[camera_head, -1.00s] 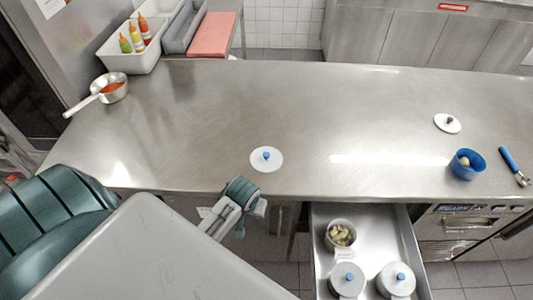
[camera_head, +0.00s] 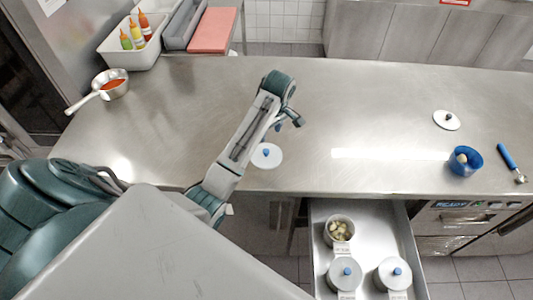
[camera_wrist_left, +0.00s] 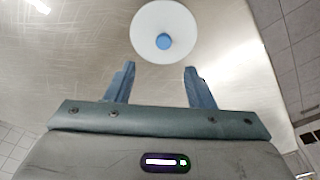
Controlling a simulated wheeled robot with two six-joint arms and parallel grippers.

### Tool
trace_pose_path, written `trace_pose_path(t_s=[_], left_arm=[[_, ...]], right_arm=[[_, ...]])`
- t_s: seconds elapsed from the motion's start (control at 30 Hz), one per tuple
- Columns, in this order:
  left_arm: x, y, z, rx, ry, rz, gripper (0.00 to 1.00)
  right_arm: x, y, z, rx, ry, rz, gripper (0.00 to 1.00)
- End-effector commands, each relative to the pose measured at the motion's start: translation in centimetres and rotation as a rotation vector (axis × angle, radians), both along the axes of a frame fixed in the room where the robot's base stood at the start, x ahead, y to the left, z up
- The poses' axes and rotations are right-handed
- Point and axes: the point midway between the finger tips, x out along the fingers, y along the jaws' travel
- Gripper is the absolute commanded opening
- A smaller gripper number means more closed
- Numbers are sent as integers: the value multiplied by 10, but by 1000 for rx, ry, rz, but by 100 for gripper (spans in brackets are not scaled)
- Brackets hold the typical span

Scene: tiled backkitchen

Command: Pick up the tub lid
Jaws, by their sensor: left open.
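The tub lid (camera_head: 272,161), a white disc with a blue knob, lies on the steel counter near its front edge, partly hidden by my left arm in the head view. My left gripper (camera_head: 288,122) is over the counter, just beyond the lid in the picture. In the left wrist view, the lid (camera_wrist_left: 150,22) shows ahead of the open, empty fingers (camera_wrist_left: 160,68), with its knob roughly centred between them. The fingers look apart from it. My right gripper is not in view.
An open drawer (camera_head: 376,221) below the counter holds an uncovered tub (camera_head: 339,231) of food and two lidded tubs. A dark-knobbed lid (camera_head: 446,121), a blue bowl (camera_head: 464,163) and a blue-handled tool (camera_head: 508,157) lie right. A saucepan (camera_head: 111,84) stands left.

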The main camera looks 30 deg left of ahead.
Motion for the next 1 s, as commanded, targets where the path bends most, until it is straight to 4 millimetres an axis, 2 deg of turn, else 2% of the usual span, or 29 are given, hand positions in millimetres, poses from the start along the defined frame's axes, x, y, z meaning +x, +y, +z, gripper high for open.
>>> trace_pose_path(t_s=[0.13,0.37,0.57,0.7,0.83,1.0], left_arm=[[3,2,-5,-2,3,23,49],[4,5,-32,-2,3,21,49],[4,8,-51,-2,4,20,49],[1,9,-61,-2,6,19,49],[-3,10,-79,-2,7,19,49],[-1,13,-100,-1,3,20,49]], right_arm=[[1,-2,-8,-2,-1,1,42],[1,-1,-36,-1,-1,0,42],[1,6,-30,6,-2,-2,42],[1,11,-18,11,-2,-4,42],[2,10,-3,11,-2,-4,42],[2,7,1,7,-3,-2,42]])
